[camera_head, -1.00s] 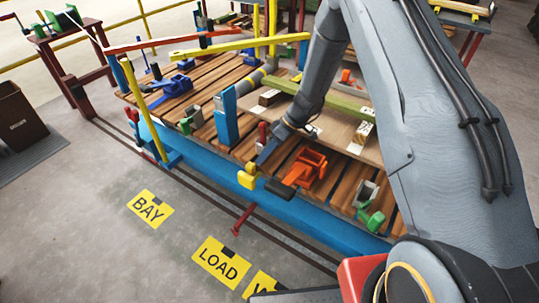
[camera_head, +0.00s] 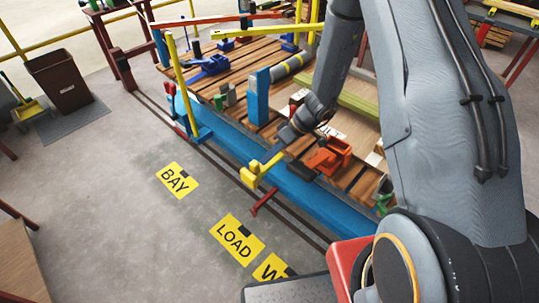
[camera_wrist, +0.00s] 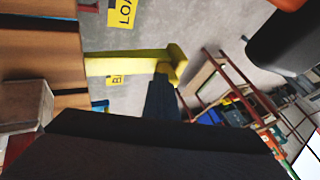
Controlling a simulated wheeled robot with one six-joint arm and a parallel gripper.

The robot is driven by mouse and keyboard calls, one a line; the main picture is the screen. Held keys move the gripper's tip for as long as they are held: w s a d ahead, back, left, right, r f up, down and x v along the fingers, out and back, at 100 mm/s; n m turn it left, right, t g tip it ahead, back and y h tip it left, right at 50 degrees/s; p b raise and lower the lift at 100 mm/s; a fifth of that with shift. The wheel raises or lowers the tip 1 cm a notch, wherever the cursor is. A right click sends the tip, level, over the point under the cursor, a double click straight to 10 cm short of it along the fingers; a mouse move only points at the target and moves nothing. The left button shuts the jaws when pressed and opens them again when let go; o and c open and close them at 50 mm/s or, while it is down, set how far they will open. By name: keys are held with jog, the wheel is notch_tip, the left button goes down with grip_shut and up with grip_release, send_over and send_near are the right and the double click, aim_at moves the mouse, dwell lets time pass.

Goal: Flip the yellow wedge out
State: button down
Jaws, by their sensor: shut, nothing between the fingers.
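The yellow wedge (camera_head: 262,170) juts out from the near edge of the blue-sided bed in the head view, with a blocky outer end. In the wrist view the yellow wedge (camera_wrist: 125,63) lies across the upper middle as a bar with a wider right end. My gripper (camera_wrist: 163,70) is shut and empty, its dark tip close against that wider end. I cannot tell if they touch. In the head view my gripper's tip is not clear beside the wedge.
An orange clamp (camera_head: 328,157) stands on the slatted bed just right of my wrist. A blue post (camera_head: 257,95) stands to the left. A red rod (camera_head: 264,203) sticks out low from the bed's blue side (camera_head: 225,138). The floor by the BAY sign (camera_head: 176,181) is clear.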

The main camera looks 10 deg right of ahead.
jog(key=shift+a, duration=0.15)
jog(key=p+v, duration=0.3)
jog(key=v, duration=0.7)
dwell(0.4)
jog(key=s+d+r+m+h, duration=0.2)
jog(key=s+r+m+h, duration=0.1)
jog(key=s+r, duration=0.5)
jog(key=s+d+r+m+t+h, duration=0.1)
jog(key=s+d+r+m+h, duration=0.2)
jog(key=s+r, duration=0.6)
jog(key=m+h, duration=0.1)
jog(key=m, duration=0.1)
jog(key=shift+s+r+m, duration=0.2)
jog(key=shift+r+m, duration=0.05)
jog(key=shift+m, duration=0.15)
